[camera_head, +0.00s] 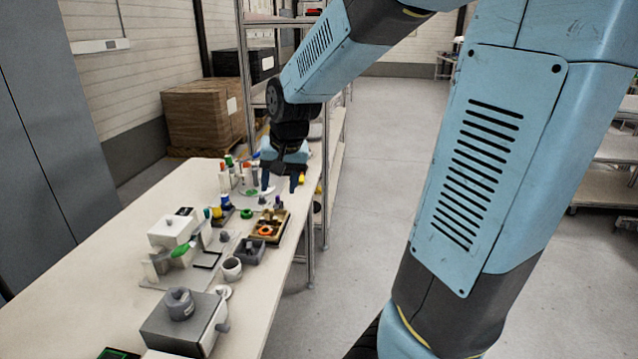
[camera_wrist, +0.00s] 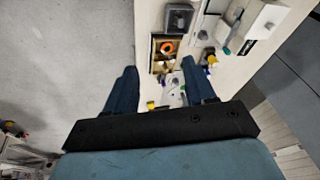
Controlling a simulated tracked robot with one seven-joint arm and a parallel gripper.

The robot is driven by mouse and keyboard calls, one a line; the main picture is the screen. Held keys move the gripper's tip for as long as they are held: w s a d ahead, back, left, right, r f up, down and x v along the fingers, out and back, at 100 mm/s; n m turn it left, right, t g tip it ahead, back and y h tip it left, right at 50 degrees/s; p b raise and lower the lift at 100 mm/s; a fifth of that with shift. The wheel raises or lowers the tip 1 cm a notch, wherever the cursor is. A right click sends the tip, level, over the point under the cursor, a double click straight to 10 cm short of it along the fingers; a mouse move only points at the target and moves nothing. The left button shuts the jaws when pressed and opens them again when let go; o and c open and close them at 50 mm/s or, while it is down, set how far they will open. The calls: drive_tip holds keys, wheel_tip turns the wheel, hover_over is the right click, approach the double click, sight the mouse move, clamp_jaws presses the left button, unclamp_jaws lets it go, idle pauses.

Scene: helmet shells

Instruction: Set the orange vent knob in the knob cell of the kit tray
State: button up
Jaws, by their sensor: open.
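The brown kit tray (camera_head: 283,224) lies on the bench near its right edge and also shows between the fingertips' far side in the wrist view (camera_wrist: 154,60). A round orange piece with a dark centre (camera_head: 265,231), which looks like the vent knob, sits in its near part; it also shows in the wrist view (camera_wrist: 167,47). I cannot tell which cell it is in. My gripper (camera_head: 281,187) points down over the bench beyond the tray, open, with nothing seen between its fingers (camera_wrist: 159,68). It is apart from the orange piece.
A dark grey box (camera_head: 249,250) and a white cup (camera_head: 232,269) stand nearer than the tray. Several coloured-capped bottles (camera_head: 226,182) stand left of my gripper. The left bench strip is clear.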

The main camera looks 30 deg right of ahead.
drive_tip(key=s+r+n+t, duration=0.1)
drive_tip(key=s+r, duration=0.3)
drive_tip(key=s, duration=0.5)
drive_tip(key=s+r+n, duration=0.3)
drive_tip(key=s+r, duration=0.1)
drive_tip(key=s, duration=0.5)
drive_tip(key=shift+s+d+t+h, duration=0.2)
drive_tip(key=shift+s+t+h, duration=0.1)
drive_tip(key=shift+t+h, duration=0.1)
